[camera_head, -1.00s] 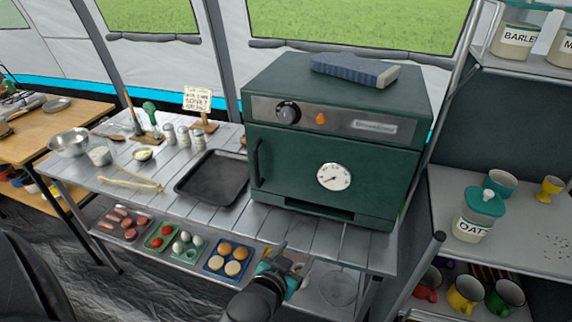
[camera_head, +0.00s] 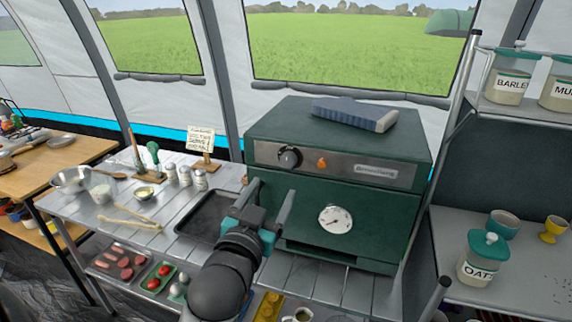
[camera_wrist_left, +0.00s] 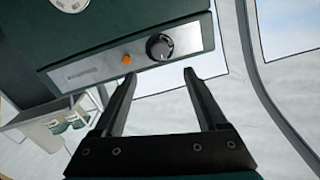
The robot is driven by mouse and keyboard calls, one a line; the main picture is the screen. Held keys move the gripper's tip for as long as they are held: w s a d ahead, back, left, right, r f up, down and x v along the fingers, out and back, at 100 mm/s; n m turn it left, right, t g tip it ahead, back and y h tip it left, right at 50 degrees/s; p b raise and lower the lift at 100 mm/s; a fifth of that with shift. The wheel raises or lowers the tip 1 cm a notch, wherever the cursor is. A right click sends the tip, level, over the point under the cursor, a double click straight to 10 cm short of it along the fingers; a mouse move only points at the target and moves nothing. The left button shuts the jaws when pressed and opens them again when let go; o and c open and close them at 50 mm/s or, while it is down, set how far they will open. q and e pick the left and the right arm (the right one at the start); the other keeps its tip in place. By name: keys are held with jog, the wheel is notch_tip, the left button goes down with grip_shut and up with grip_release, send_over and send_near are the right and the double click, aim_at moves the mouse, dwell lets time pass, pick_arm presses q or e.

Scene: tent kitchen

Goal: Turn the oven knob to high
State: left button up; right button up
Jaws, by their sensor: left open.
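The dark green oven (camera_head: 380,222) stands on the slatted table. Its round black knob (camera_head: 290,158) sits at the left of the silver control panel, beside an orange light (camera_head: 322,163). The knob's setting is too small to read. My left gripper (camera_head: 270,187) is open and empty, in front of the oven and below the knob, apart from it. In the left wrist view the oven appears upside down, with the knob (camera_wrist_left: 160,46) just beyond and between the open fingertips (camera_wrist_left: 161,71). My right gripper is in neither view.
A dark baking tray (camera_head: 204,214) lies left of the oven, partly behind my left arm. A blue-grey block (camera_head: 352,113) lies on the oven top. A metal shelf with an oats jar (camera_head: 480,262) stands close on the right. The space before the control panel looks clear.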

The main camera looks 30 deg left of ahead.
aim_at(287, 162)
pick_arm(q)
jog(key=x, duration=1.1)
jog(key=shift+w, duration=0.15)
grip_shut()
dwell(0.4)
